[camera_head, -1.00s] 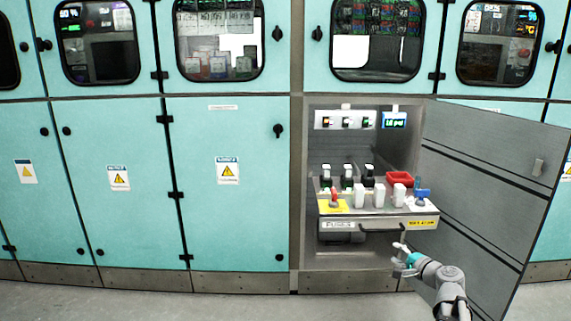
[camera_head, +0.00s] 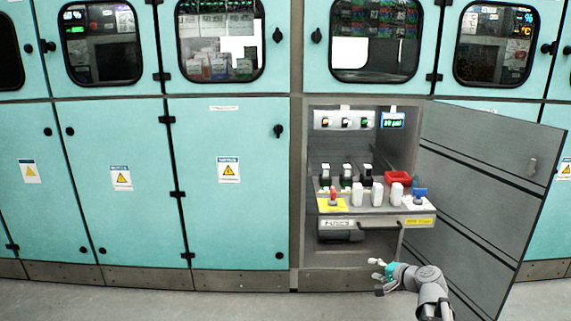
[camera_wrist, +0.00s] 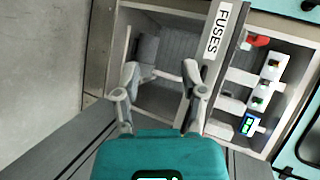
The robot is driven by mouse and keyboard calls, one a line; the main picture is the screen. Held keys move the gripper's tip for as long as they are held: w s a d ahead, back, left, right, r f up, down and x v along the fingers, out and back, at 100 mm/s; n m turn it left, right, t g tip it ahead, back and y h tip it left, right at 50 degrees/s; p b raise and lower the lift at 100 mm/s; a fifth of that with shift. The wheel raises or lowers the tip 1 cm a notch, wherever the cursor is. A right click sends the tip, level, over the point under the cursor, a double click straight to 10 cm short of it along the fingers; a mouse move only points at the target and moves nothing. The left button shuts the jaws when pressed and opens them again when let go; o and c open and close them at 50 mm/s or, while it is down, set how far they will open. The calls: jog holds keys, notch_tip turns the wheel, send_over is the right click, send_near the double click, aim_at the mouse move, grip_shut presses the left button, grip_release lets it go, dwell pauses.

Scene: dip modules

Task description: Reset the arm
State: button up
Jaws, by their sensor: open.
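My gripper (camera_head: 378,270) is open and empty in the head view. It is low in front of the open cabinet, below and in front of the pulled-out fuse drawer (camera_head: 345,224). In the wrist view, the two fingers of my gripper (camera_wrist: 158,82) are spread apart with nothing between them. The drawer front labelled FUSES (camera_wrist: 219,32) shows beyond them at the upper right. My gripper is apart from the drawer handle.
The cabinet door (camera_head: 480,190) stands open on the right, close to my arm. The drawer carries white fuses (camera_head: 377,194), a red switch (camera_head: 333,195), a blue one (camera_head: 420,194) and a red bin (camera_head: 399,178). The floor (camera_head: 200,305) to the left is clear.

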jog(key=s+a+f+n+g+h+p, duration=0.1)
jog(key=s+a+f+n+g+h, duration=0.4)
jog(key=s, duration=0.4)
jog(key=s+a+f+n+g+h+p, duration=0.2)
jog(key=s+a+f+n+g, duration=0.3)
jog(key=s, duration=0.4)
notch_tip(320, 180, up, 39)
jog(key=g+p, duration=0.1)
jog(key=p, duration=3.6)
jog(key=shift+w+a+r, duration=0.2)
jog(key=shift+a, duration=0.05)
jog(key=shift+o, duration=0.3)
